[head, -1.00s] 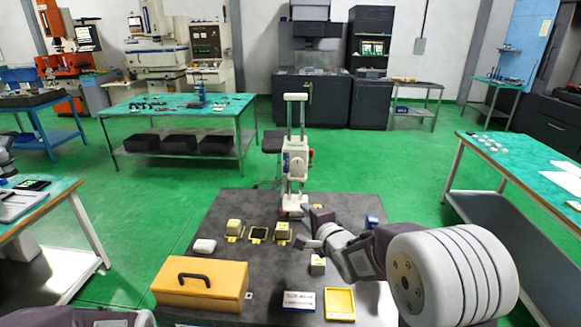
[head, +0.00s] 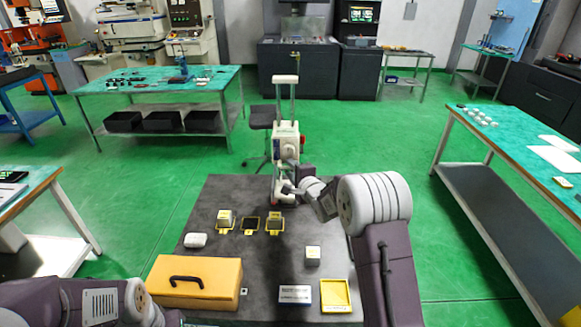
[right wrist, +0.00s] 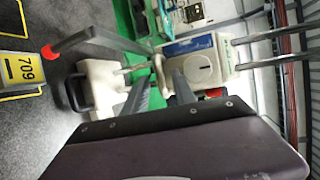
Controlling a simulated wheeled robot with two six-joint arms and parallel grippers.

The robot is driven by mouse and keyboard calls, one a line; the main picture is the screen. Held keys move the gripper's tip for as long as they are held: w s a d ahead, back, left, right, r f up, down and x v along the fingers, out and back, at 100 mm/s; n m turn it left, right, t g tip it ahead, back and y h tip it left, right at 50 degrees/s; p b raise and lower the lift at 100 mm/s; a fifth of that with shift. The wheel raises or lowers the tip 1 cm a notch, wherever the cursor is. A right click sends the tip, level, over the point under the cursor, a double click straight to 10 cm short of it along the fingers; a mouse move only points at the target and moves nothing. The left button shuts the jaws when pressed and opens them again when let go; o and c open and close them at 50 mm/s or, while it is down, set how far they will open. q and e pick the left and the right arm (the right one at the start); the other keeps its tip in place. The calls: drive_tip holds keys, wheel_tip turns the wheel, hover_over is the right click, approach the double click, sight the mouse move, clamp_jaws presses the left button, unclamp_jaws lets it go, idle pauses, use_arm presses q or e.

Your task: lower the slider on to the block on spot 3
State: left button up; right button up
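The slider is a white machine head (head: 286,142) on two upright posts at the back of the dark table. In the right wrist view its white body (right wrist: 200,65) fills the upper middle. My right gripper (head: 290,188) is low in front of it. Its two grey fingers (right wrist: 164,88) are apart, with a pale handle-like part (right wrist: 158,72) near their tips; contact cannot be told. A block (head: 225,217) sits on the left yellow-edged spot. The middle spot (head: 250,224) looks dark and empty; the right spot (head: 275,223) is unclear. Spot numbers are unreadable. My left gripper is out of view.
A loose pale block (head: 313,255) stands on the table. In front are a yellow case (head: 205,290), a label stand (head: 295,292) and a yellow tray (head: 336,307). A white object (head: 195,240) is at left.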

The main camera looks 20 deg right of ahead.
drive_tip(key=shift+w+a, duration=0.1)
drive_tip(key=shift+w, duration=0.25)
drive_tip(key=shift+w+f, duration=0.1)
clamp_jaws()
wheel_tip(320, 180, down, 6)
drive_tip(key=b, duration=0.3)
drive_tip(key=shift+b, duration=0.35)
drive_tip(key=shift+c, duration=0.2)
unclamp_jaws()
drive_tip(key=shift+o, duration=0.2)
